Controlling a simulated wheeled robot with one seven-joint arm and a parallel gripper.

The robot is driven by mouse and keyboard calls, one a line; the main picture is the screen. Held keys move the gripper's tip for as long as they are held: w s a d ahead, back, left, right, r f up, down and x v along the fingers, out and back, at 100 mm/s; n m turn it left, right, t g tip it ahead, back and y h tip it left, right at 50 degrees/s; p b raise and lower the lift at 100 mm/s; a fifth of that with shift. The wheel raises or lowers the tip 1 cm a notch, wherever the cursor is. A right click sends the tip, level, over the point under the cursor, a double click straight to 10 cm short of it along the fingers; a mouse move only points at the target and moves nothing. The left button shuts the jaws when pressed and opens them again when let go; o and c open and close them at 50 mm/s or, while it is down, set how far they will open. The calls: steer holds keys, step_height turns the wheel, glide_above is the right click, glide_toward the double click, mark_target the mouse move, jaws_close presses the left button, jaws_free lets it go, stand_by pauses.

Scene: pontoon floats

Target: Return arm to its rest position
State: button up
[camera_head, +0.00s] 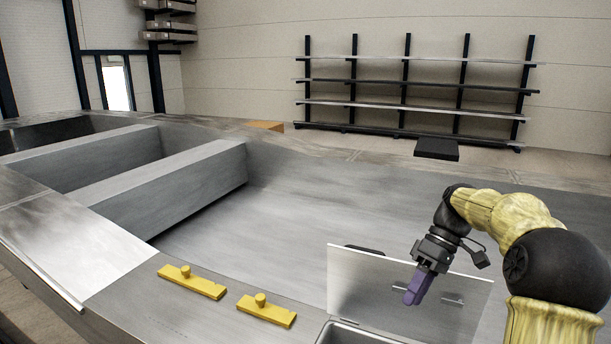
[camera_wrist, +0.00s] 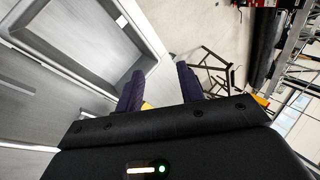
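My gripper (camera_head: 415,292) hangs from my yellow and black arm on the right of the head view, in front of an upright grey metal panel. Its purple fingers point down and slightly left. In the wrist view the two purple fingers (camera_wrist: 158,80) stand apart with nothing seen held between them. A bit of yellow shows low between them, too small to identify. My arm is bent, with the wrist out to the left of the elbow.
The upright panel (camera_head: 350,285) stands close behind my gripper, beside an open metal bin (camera_head: 345,334). Two yellow knobbed plates (camera_head: 192,282) (camera_head: 266,311) lie on the metal ledge. Metal beams (camera_head: 165,190) cross the left. A dark box (camera_head: 436,149) and rack (camera_head: 410,104) are farther back.

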steer(key=s+a+f+m+t+h+b, duration=0.2)
steer(key=s+a+f+m+t+b, duration=0.1)
steer(key=s+f, duration=0.4)
steer(key=s+a+f+m+t+h+b, duration=0.3)
steer(key=s+f, duration=0.5)
steer(key=f, duration=0.5)
steer(key=a+m, duration=0.1)
steer(key=m, duration=0.1)
steer(key=shift+s+a+f+m+t+h+b, duration=0.2)
steer(key=shift+f+m+t+h+b, duration=0.1)
steer(key=shift+m+t+b, duration=0.1)
steer(key=shift+d, duration=0.1)
steer(key=shift+s, duration=0.25)
steer(key=shift+w, duration=0.15)
